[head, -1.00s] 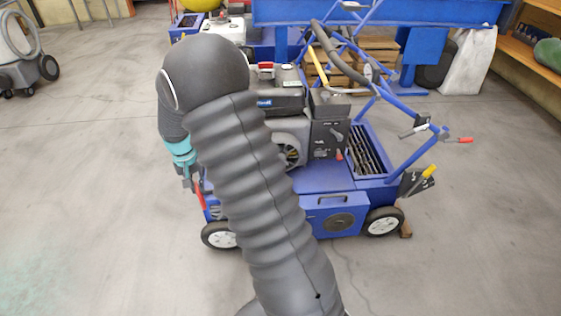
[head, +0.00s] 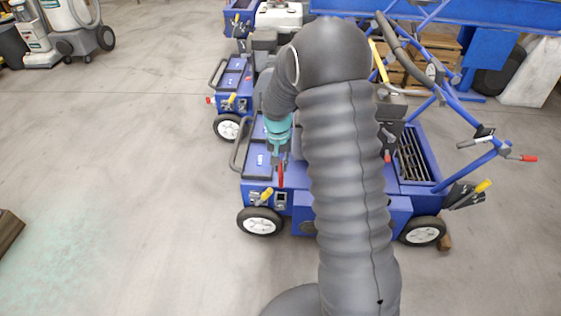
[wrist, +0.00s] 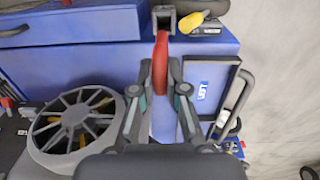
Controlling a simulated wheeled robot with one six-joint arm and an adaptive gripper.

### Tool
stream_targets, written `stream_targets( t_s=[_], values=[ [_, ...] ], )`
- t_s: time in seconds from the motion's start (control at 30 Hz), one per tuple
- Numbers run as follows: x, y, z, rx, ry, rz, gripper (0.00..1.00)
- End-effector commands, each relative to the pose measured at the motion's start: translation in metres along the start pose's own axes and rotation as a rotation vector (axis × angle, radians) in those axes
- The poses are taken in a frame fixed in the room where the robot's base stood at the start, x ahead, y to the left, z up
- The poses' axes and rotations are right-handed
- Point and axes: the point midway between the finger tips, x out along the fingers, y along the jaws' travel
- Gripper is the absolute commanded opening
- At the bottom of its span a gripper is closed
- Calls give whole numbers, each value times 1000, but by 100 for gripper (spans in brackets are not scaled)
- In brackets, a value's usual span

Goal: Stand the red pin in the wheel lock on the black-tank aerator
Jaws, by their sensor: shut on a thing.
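The near aerator (head: 335,212) is blue; my arm hides its engine and tank now, though the earlier head view shows a dark engine there. My gripper (head: 280,158) is shut on the red pin (head: 281,174), which hangs roughly upright by the aerator's left end. A small grey-black square socket, apparently the wheel lock (head: 281,200), sits beside the front wheel, just below the pin in the head view. In the wrist view the pin (wrist: 160,62) runs from between my gripper's fingers (wrist: 160,92) toward the open socket (wrist: 163,18); its far end appears short of the opening.
A yellow-handled part (head: 265,195) sits just left of the socket. A black bar handle (head: 240,145) rises at the aerator's left end. A second blue aerator (head: 232,85) with a white tank (head: 285,17) stands behind.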

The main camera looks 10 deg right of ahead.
Motion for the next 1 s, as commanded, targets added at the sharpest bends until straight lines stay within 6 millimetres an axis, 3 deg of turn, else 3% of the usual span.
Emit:
stream_targets(
  t_s=[1.0],
  values=[
    [40,-2,0,0,1,0,0]
  ],
)
